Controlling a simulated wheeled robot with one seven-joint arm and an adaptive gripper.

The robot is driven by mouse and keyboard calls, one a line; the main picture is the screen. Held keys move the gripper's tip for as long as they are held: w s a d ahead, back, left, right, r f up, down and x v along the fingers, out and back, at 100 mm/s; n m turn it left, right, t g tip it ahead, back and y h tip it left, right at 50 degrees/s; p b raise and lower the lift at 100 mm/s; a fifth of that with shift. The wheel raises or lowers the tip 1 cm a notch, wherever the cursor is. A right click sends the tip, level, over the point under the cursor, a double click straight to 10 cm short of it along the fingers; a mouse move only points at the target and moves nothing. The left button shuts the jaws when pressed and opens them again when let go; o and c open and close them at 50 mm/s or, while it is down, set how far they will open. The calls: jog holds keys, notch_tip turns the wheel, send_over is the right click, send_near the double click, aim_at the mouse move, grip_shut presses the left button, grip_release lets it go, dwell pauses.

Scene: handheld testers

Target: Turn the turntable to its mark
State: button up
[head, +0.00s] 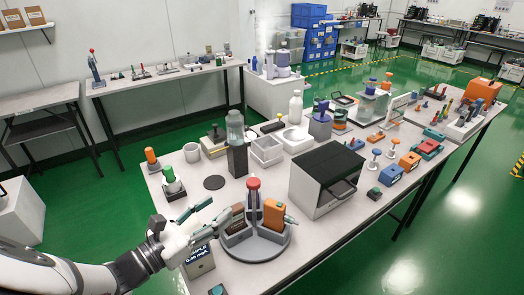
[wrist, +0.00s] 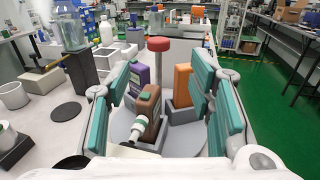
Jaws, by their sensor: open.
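The turntable (head: 262,247) is a round grey tray with raised dividers near the front of the white table. A central post with a red knob (head: 253,184) stands on it; the knob also shows in the wrist view (wrist: 159,44). An orange container (head: 273,213) and a brown container (wrist: 147,108) stand in its compartments, with a purple one (wrist: 138,76) behind. My gripper (head: 217,208) is open at the turntable's left side. In the wrist view its teal fingers (wrist: 162,80) frame the post and containers from either side. Contact is unclear. I cannot make out the mark.
A black-and-grey box machine (head: 327,177) stands right of the turntable. A dark stand with a clear jar (head: 236,130) is behind it. A flat black disc (head: 214,182) and a green-topped holder (head: 173,183) lie to the left. A small labelled box (head: 200,262) is beneath my gripper.

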aim_at(248, 185)
jog(key=x, duration=1.3)
jog(key=shift+w+d, duration=0.1)
jog(key=shift+w, duration=0.25)
jog(key=shift+c, duration=0.6)
grip_shut()
